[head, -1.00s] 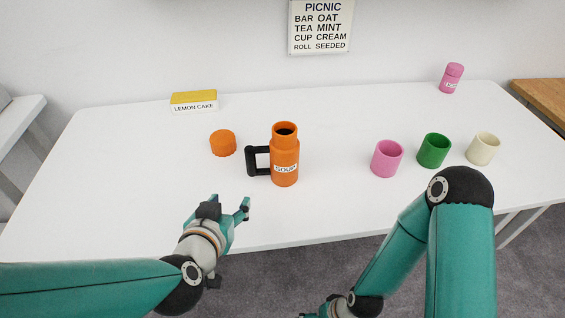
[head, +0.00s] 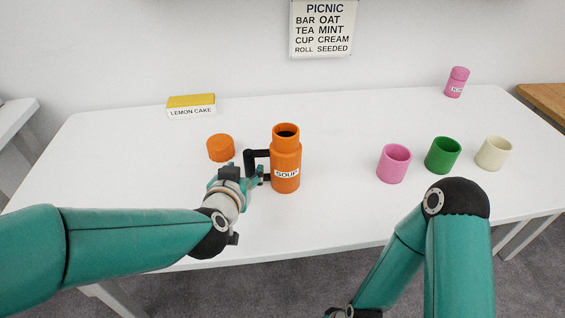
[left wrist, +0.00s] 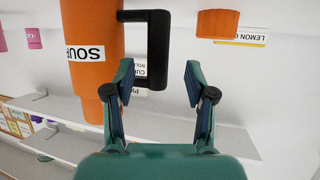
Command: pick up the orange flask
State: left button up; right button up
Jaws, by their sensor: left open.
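The orange flask (head: 286,158) stands upright and open-topped on the white table, with a SOUP label and a black handle (head: 252,157) on its left side. My left gripper (head: 258,174) is open and beside the flask, at its handle. In the left wrist view the open fingers (left wrist: 160,85) point toward the black handle (left wrist: 156,50), which shows between and just beyond the fingertips. The flask body (left wrist: 95,45) lies to the left there. The fingers do not hold anything. My right arm comes in at the lower right of the head view; its gripper is out of frame.
An orange cap (head: 221,148) lies left of the flask. A lemon cake box (head: 191,106) is at the back left. A pink cup (head: 393,164), a green cup (head: 443,155) and a cream cup (head: 493,153) stand to the right. A pink jar (head: 457,82) is at the back right.

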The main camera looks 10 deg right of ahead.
aim_at(248, 166)
pick_arm(q)
jog(key=x, duration=0.5)
jog(key=shift+r, duration=0.15)
grip_shut()
